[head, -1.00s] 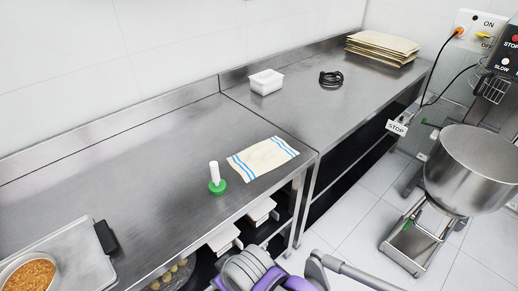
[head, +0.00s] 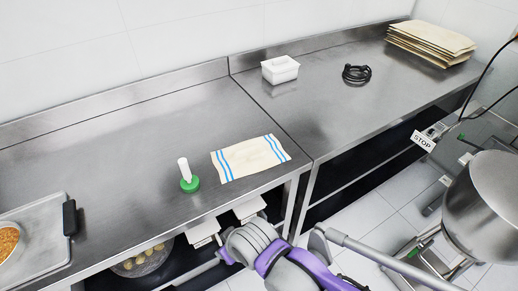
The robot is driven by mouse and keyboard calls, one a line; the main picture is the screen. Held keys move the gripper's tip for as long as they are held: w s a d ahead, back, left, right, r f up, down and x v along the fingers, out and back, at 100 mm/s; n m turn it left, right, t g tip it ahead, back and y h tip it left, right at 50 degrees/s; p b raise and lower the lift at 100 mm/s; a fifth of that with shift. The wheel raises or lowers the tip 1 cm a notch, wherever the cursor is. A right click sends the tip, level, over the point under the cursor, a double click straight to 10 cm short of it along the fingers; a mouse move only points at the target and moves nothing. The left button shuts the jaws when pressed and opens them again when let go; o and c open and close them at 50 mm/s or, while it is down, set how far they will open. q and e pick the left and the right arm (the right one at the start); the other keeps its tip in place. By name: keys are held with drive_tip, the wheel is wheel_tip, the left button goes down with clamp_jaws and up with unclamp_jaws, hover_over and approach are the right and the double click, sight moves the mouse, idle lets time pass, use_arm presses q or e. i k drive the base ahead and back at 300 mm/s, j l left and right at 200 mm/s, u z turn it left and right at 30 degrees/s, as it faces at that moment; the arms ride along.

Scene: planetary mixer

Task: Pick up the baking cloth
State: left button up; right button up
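The baking cloth (head: 250,158) lies flat on the steel counter. It is cream coloured with blue stripes near its left and right ends. It lies near the counter's front edge, close to the seam between the two counter sections. A purple and grey part of my arm shows at the bottom centre, in front of the counter and below the cloth. Nothing touches the cloth. Neither gripper's fingers are in the picture.
A green-based white-handled tool (head: 188,176) stands just left of the cloth. A metal tray (head: 42,235) is at far left. A white tub (head: 280,70), a black coil (head: 356,74) and stacked brown sacks (head: 430,42) are further back. The mixer bowl (head: 485,205) stands right.

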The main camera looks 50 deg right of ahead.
sight(254, 156)
drive_tip(key=k+l, duration=0.1)
drive_tip(key=l, duration=0.25)
drive_tip(key=k+l, duration=0.1)
drive_tip(key=l, duration=0.3)
drive_tip(key=l+u, duration=0.1)
drive_tip(key=l, duration=1.55)
drive_tip(key=i, duration=0.05)
